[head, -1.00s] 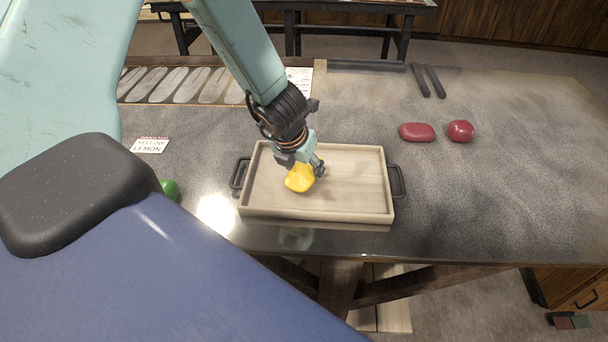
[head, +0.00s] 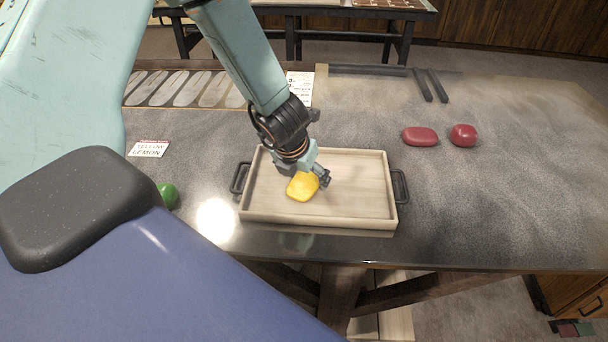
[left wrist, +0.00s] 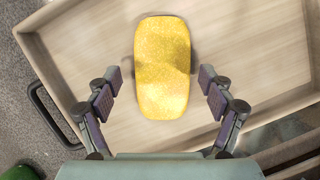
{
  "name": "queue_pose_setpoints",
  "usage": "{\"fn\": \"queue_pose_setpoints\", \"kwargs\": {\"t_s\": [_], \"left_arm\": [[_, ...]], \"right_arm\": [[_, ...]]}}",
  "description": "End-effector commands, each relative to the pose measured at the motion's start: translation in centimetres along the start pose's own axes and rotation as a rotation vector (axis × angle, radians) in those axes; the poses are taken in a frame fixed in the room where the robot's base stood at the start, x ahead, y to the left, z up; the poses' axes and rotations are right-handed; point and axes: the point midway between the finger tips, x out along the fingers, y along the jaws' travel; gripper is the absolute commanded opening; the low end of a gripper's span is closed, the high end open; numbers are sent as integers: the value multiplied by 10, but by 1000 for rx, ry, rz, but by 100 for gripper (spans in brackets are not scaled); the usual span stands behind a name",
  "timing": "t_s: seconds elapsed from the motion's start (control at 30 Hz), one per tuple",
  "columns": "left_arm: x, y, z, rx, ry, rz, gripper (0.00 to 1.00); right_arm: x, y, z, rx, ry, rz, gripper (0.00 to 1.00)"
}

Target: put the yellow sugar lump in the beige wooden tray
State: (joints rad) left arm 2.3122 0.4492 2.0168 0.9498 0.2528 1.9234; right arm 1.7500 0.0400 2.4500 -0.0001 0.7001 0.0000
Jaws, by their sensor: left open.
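The yellow sugar lump (head: 303,187) lies inside the beige wooden tray (head: 362,213), on its floor left of the middle. My left gripper (head: 318,177) is over the tray, just above and beside the lump. In the left wrist view the yellow lump (left wrist: 162,68) shows beyond the fingers, with a gap on both sides. My left gripper (left wrist: 160,97) is open and does not touch it there. The tray floor (left wrist: 250,40) surrounds the lump. My right gripper is not in view.
Two red pieces, a flat one (head: 420,136) and a rounder one (head: 463,135), lie right of the tray. A green piece (head: 168,194) lies to its left. The tray has dark handles (head: 402,187).

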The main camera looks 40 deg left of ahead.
Motion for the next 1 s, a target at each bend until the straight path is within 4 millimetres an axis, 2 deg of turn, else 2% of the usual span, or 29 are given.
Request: {"fn": "queue_pose_setpoints", "kwargs": {"t_s": [0.33,0.7,0.83,1.0], "left_arm": [[-8,0,3,0,0,0,81],[-86,-1,4,-2,-2,-4,81],[-107,-1,3,-2,-1,-3,81],[-122,0,2,-1,0,-2,81]], "right_arm": [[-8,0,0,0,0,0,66],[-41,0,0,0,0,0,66],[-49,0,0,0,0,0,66],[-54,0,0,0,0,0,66]]}}
